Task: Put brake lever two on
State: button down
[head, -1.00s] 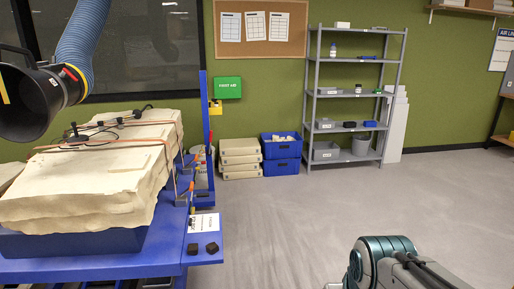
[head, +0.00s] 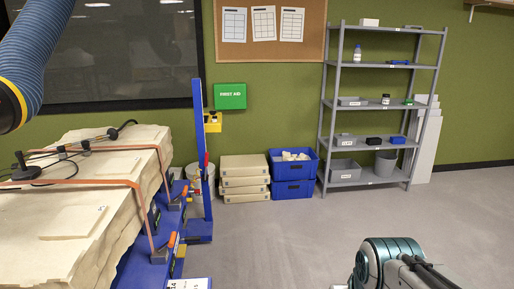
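The blue cart frame (head: 134,268) at the left carries a large cream plaster block (head: 90,225) held by orange straps (head: 137,187). Along its right side are several small orange-tipped, grey-bodied parts, one at the near side (head: 172,240) and one farther back (head: 185,189). A red-tipped part (head: 206,160) stands by the blue upright post (head: 197,130). I cannot tell which of these, if any, is brake lever two, or its position. A white label (head: 190,284) is cut off at the bottom edge. My gripper is out of view; only a teal and grey part of my arm shows at bottom right.
A blue hose (head: 38,45) hangs at upper left. Stacked cream slabs (head: 244,178), blue crates (head: 292,189) and a grey shelf rack (head: 332,120) stand along the green wall. The grey floor (head: 285,245) between cart and arm is clear.

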aim_at(205, 176)
jog(key=u, duration=0.2)
jog(key=i, duration=1.55)
jog(key=u, duration=0.75)
jog(key=i, duration=1.9)
jog(key=u, duration=0.5)
